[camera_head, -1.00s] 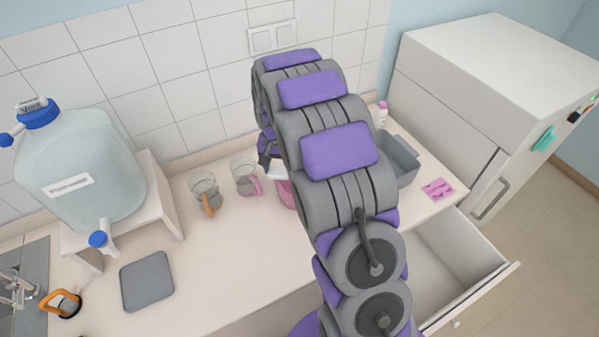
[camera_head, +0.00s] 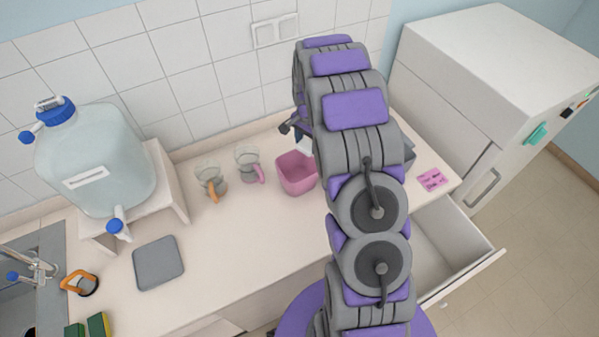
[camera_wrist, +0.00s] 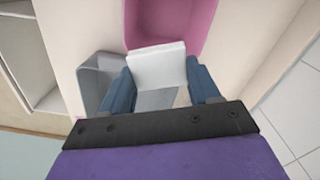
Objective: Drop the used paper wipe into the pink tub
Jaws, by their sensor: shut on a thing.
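My gripper (camera_wrist: 163,74) is shut on the white paper wipe (camera_wrist: 157,64), which sits between its two blue fingers in the wrist view. The pink tub (camera_wrist: 172,18) shows just beyond the wipe at the top of that view, and the wipe overlaps its edge in the picture. In the head view the pink tub (camera_head: 294,174) stands upright on the counter, and only a small white corner of the wipe (camera_head: 303,147) shows at its right rear. My arm hides most of the gripper there. I cannot tell the wipe's height over the tub.
A grey bin (camera_wrist: 97,72) stands beside the tub. Two glass jugs (camera_head: 210,181) (camera_head: 248,164) stand left of it. A pink card (camera_head: 432,179) lies near the counter's right end, above an open drawer (camera_head: 452,252). A large water container (camera_head: 97,160) stands at the left.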

